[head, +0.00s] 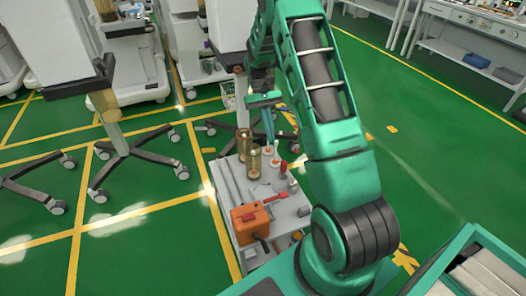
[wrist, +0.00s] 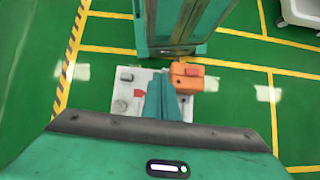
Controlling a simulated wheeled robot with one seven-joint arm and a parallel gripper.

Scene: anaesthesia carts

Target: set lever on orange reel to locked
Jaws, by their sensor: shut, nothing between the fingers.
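The orange reel (head: 250,224) is a boxy orange unit at the near end of a small grey cart top (head: 233,188). A small red part (head: 249,215) shows on its upper face; I cannot tell whether this is the lever or how it is set. My gripper (head: 270,135) is shut and empty, above the far part of the cart top and apart from the reel. In the wrist view the reel (wrist: 186,82) shows just right of my gripper's teal fingers (wrist: 161,85), which hide part of the cart top.
Two brass-coloured cylinders (head: 253,163), a red-handled item (head: 262,195) and several small red and white items share the cart top. Wheeled stands (head: 123,150) are to the left. Benches (head: 470,50) stand at the far right. Green floor is open between.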

